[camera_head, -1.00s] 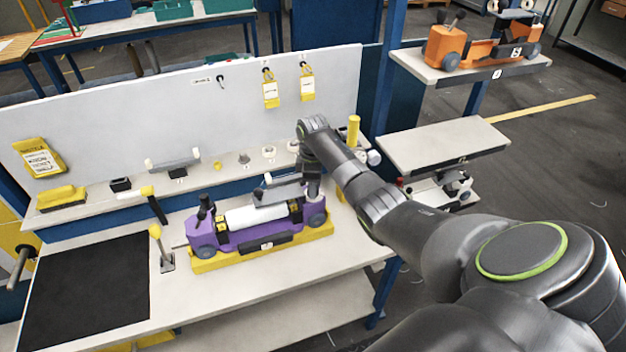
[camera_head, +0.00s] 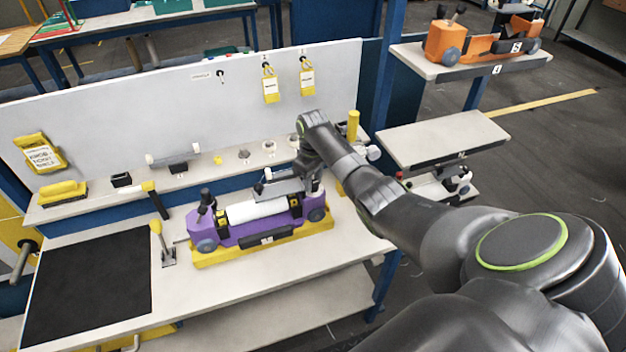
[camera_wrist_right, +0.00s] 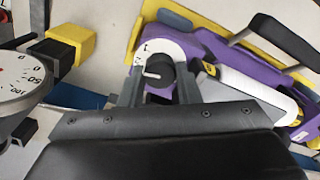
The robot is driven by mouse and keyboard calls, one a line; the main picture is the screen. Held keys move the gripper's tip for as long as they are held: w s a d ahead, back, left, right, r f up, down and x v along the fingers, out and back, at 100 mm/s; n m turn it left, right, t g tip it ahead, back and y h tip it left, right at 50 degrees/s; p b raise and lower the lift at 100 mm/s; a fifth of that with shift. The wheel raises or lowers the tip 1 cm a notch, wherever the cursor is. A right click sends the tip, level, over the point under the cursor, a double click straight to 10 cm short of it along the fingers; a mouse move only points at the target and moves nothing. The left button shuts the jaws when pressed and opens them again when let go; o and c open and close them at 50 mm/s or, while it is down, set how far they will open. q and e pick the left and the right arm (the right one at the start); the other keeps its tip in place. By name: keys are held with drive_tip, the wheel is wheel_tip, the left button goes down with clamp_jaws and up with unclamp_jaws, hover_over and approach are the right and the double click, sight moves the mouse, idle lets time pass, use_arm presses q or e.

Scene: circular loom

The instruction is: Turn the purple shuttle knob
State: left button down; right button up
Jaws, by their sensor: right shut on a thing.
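The purple shuttle (camera_head: 235,231) sits in a yellow cradle (camera_head: 262,250) on the workbench, with a white roll (camera_head: 254,211) along its middle. It also shows in the right wrist view (camera_wrist_right: 205,40). My right gripper (camera_head: 308,190) reaches down over the shuttle's right end. In the right wrist view its two fingers stand on either side of the dark round knob (camera_wrist_right: 158,74), shut on it. The knob has a pale pointer line and sits on a white dial (camera_wrist_right: 160,47) marked 1 and 2. In the head view the gripper and arm hide the knob. My left gripper is out of view.
A shelf with small parts and a grey panel (camera_head: 130,110) rise behind. A round gauge (camera_wrist_right: 18,82) is close to the gripper at left. An orange shuttle (camera_head: 480,44) stands farther right.

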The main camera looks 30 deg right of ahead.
idle(0.4)
drive_tip(key=o, duration=1)
